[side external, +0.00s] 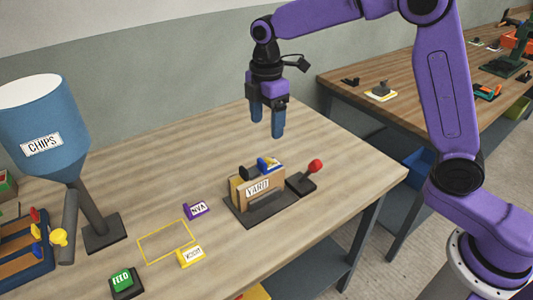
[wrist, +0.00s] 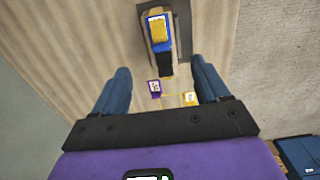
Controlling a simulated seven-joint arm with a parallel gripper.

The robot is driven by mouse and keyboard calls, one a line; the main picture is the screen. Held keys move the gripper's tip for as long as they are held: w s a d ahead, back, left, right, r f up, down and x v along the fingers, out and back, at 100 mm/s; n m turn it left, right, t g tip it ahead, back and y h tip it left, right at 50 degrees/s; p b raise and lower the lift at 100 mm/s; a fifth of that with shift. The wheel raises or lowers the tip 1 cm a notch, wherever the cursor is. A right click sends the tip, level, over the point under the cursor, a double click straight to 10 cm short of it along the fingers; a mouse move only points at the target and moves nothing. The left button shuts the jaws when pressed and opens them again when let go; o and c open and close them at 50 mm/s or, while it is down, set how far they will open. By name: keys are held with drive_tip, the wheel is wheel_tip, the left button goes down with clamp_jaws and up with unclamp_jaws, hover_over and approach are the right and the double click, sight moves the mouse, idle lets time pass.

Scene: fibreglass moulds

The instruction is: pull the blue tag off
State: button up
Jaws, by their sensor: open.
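The blue tag (side external: 264,163) sits on top of a tan block on a dark base, with a yellow piece against it. In the wrist view the blue tag (wrist: 151,46) shows around the yellow piece (wrist: 158,28), near the top. The tan block (side external: 240,192) has a white label on its front and a black part on top. My gripper (side external: 267,128) is open and empty, its blue fingers pointing down above the block, apart from the tag. In the wrist view my gripper (wrist: 161,68) has its fingers wide apart, with the tag beyond them.
A red-knobbed lever (side external: 316,165) stands right of the block. A purple tag (side external: 197,210) and a yellow tag (side external: 191,257) lie by a yellow outline. A blue chips hopper (side external: 45,115) and a green button (side external: 122,281) are at left. Bare tabletop lies behind the block.

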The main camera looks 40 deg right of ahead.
sight(262, 165)
wheel_tip(262, 165, down, 12)
drive_tip(key=shift+r, duration=0.1)
idle(0.4)
drive_tip(key=shift+c, duration=0.3)
drive_tip(key=c, duration=1.1)
